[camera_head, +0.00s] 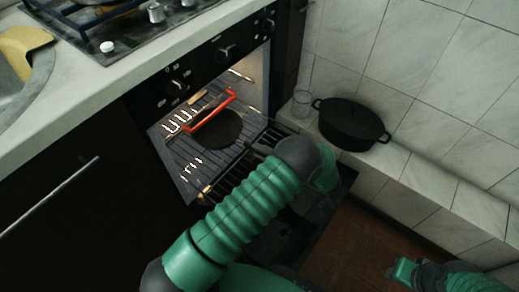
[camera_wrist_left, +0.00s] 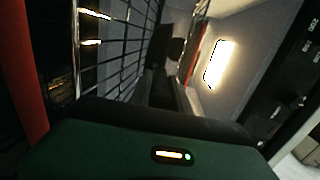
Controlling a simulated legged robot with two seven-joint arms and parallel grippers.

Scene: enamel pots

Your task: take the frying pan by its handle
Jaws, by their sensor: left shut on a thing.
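The dark round frying pan (camera_head: 219,131) lies on the wire rack inside the open, lit oven. Its handle side points toward my left gripper (camera_head: 252,149), which reaches in at the front right of the rack. My left gripper is shut on the pan's handle; the grip itself is small and dark in the head view. In the left wrist view a dark bar, apparently the handle (camera_wrist_left: 162,88), runs away from the jaws, with the rest too dark to tell. Part of my right arm shows at the lower right of the head view, its jaws unclear.
A red angular bar (camera_head: 211,110) stands over the pan. The oven rack (camera_head: 184,152) spreads around it. A black two-handled pot (camera_head: 351,124) and a clear glass (camera_head: 301,103) stand on the tiled ledge at right. The counter (camera_head: 90,92) lies to the left.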

